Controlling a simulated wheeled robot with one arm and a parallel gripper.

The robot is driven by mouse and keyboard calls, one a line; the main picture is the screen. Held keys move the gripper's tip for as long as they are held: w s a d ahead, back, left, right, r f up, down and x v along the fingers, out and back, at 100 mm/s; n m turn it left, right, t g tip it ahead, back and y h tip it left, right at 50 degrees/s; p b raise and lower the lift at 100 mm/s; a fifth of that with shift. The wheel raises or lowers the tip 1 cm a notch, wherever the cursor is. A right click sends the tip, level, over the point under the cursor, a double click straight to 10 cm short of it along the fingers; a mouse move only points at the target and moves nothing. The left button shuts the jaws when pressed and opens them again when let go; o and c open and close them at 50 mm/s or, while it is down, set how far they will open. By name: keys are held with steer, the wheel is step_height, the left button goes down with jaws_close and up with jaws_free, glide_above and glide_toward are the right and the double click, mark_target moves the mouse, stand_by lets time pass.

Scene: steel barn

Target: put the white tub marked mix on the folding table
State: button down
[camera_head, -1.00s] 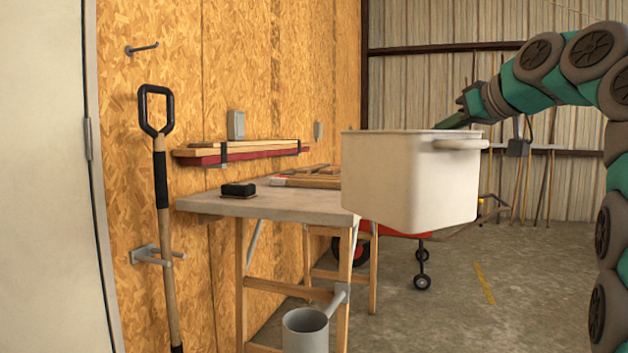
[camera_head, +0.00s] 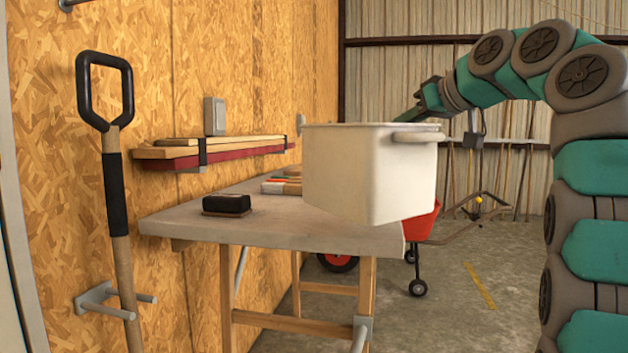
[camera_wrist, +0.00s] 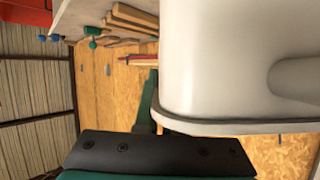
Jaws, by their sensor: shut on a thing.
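The white tub (camera_head: 365,175) hangs upright in the air in the head view, over or in front of the right end of the folding table (camera_head: 190,218). No mix marking shows on the sides I see. My gripper (camera_head: 425,108) is shut on the tub at its far rim; the fingertips are partly hidden behind it. In the wrist view the tub (camera_wrist: 220,60) fills the upper right, its rim by the dark finger (camera_wrist: 150,152). The gap between tub base and tabletop is hard to judge.
A black brush (camera_head: 227,204) lies on the tabletop's near left part, with wooden-handled tools (camera_head: 282,187) farther back. A shovel (camera_head: 115,190) and a wall shelf with boards (camera_head: 205,155) are at left. A red cart (camera_head: 420,225) stands behind the table.

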steer(key=w+d+p+x, duration=0.1)
steer(key=p+x, duration=0.2)
steer(key=x, duration=0.5)
steer(key=w+d+r+p+x, duration=0.1)
steer(key=p+x, duration=0.3)
steer(key=x, duration=0.4)
steer(key=shift+w+d+r, duration=0.15)
steer(key=shift+w+d, duration=0.05)
steer(key=shift+d, duration=0.05)
stand_by(0.3)
steer(key=c, duration=1)
jaws_free()
steer(key=b+v, duration=0.3)
steer(key=v, duration=0.9)
